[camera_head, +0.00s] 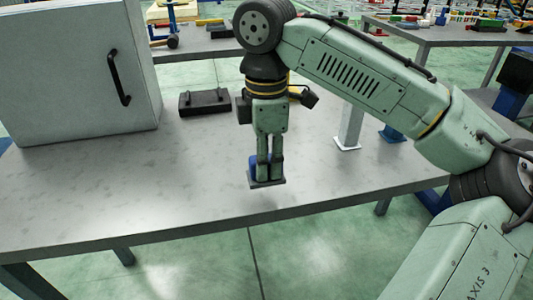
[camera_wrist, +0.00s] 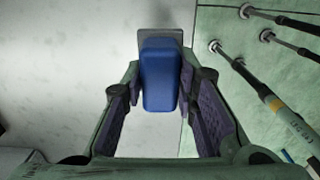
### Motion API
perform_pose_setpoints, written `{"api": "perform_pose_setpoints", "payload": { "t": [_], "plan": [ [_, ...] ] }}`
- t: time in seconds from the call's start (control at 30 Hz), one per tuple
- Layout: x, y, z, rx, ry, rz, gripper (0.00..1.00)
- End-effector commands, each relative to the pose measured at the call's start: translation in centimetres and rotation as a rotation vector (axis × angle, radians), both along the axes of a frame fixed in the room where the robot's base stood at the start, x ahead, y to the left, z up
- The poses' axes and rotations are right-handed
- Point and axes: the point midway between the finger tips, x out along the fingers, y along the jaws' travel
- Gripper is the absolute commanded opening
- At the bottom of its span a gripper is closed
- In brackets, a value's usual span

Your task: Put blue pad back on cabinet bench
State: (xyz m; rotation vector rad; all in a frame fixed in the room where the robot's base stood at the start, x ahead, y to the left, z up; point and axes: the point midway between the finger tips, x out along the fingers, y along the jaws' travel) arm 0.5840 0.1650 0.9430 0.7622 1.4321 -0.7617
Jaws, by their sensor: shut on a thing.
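The blue pad (camera_head: 279,160) is a rounded blue block on a grey plate, held upright between the fingers of my gripper (camera_head: 269,170). In the wrist view the blue pad (camera_wrist: 160,75) lies between the two fingers of my gripper (camera_wrist: 161,90), with its grey plate (camera_wrist: 152,33) showing beyond. My gripper points straight down over the front part of the grey cabinet bench (camera_head: 130,195). The plate is close to the bench top; I cannot tell whether it touches. In the wrist view the bench top (camera_wrist: 60,80) ends just right of the pad.
A pale cabinet (camera_head: 70,75) with a black handle stands at the bench's left. A black box (camera_head: 204,102) lies behind my gripper. A white post (camera_head: 348,128) and a blue item (camera_head: 392,134) stand to the right. The bench top left of my gripper is clear.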

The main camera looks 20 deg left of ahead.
Motion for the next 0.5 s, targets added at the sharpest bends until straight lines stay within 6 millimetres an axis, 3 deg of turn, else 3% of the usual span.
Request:
{"api": "perform_pose_setpoints", "payload": {
  "t": [0.1,0.2,0.4,0.5],
  "plan": [
    [2.6,0.9,0.0,-0.001,-0.001,-0.002,0.00],
    [3.9,1.3,-0.2,-0.001,-0.001,0.000,0.00],
    [5.6,1.8,-0.4,-0.001,-0.001,-0.002,0.00],
    [5.5,1.7,-2.1,-0.003,-0.001,0.000,0.00]
  ]
}}
